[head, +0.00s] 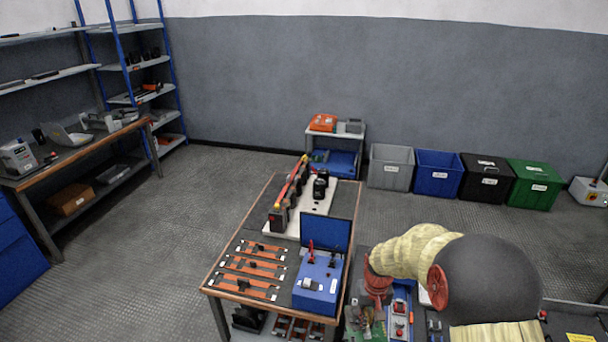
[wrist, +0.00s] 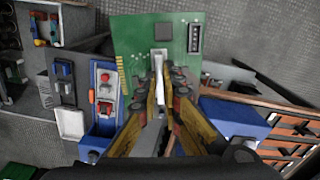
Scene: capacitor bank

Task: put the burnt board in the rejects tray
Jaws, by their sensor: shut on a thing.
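My gripper (wrist: 162,85) is shut on a green circuit board (wrist: 178,38) in the wrist view. The fingers grip it near its lower edge, around a pale strip. The board carries a dark square chip, a black connector and gold edge contacts; I cannot make out a burn mark. In the head view my gripper (head: 376,284) is just right of the workbench, with the green board (head: 364,326) below it, partly hidden. I cannot tell which container is the rejects tray; no label is readable.
The wooden workbench (head: 232,268) holds orange-and-black strips (head: 252,269) and a blue tester (head: 318,277). A blue unit with red buttons (wrist: 104,92) is left of the board in the wrist view. Grey (head: 390,168), blue (head: 438,175), black (head: 486,180) and green (head: 533,186) bins line the back wall. The left floor is clear.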

